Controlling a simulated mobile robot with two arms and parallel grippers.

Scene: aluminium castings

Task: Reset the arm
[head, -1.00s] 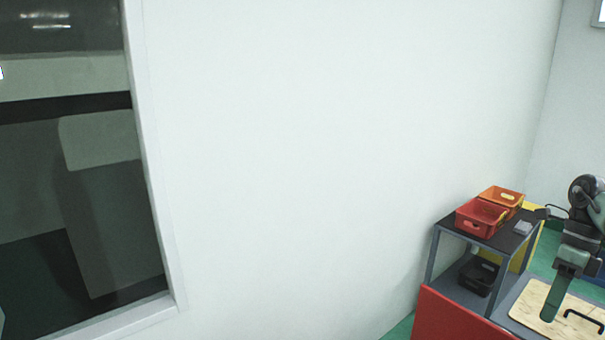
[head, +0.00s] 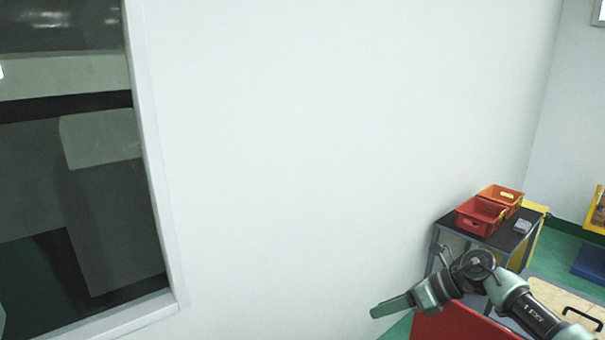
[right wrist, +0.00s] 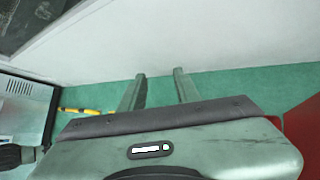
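My right gripper (head: 390,306) is at the lower right of the head view, in front of the white wall, with its fingers pointing left. In the right wrist view its two fingers (right wrist: 160,88) stand apart with only green floor and wall between them, so it is open and empty. My right arm (head: 525,308) comes in from the lower right and bends at the wrist. My left gripper is not in view.
A dark shelf unit (head: 512,236) carries a red bin (head: 480,216) and an orange bin (head: 502,196). A red panel (head: 450,325) stands below my right wrist. A wooden board (head: 560,298) with a black handle lies behind the arm. A window (head: 85,180) is at left.

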